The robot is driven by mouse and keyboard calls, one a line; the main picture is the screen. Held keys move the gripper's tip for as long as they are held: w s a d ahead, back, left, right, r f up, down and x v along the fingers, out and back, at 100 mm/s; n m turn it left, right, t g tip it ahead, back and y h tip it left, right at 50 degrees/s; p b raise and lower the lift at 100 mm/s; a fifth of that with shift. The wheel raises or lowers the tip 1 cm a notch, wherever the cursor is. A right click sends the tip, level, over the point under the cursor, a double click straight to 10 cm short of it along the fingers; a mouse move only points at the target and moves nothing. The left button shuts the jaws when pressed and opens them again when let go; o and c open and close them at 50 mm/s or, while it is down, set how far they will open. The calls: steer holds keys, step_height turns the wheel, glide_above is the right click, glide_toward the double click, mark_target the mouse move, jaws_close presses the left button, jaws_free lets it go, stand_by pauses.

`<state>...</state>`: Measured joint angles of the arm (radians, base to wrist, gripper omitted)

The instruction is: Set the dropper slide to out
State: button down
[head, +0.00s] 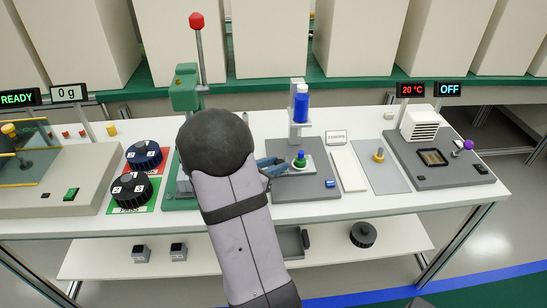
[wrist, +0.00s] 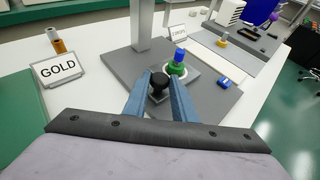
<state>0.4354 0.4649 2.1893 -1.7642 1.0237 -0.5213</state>
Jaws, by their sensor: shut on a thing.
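The dropper station has a grey base (head: 306,188) and an upright post, with a blue bottle (head: 301,105) held high on the post. Below the bottle, a green piece with a blue top (head: 300,160) sits on a light grey plate; it also shows in the wrist view (wrist: 177,66). My gripper (head: 271,165) is at the left side of this station. In the wrist view its blue fingers (wrist: 161,86) are shut on a black knob (wrist: 158,81) just in front of the plate. In the head view my arm hides the knob.
A green press with a red-knobbed lever (head: 186,88) stands left of my arm.

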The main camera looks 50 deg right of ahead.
steer(key=s+a, duration=0.4)
steer(key=a, duration=0.1)
steer(key=shift+s, duration=0.3)
steer(key=shift+s+a+f, duration=0.1)
steer(key=shift+s+a, duration=0.05)
steer(key=shift+s, duration=0.15)
steer(key=c, duration=1.5)
jaws_free()
steer(key=shift+s+a, duration=0.1)
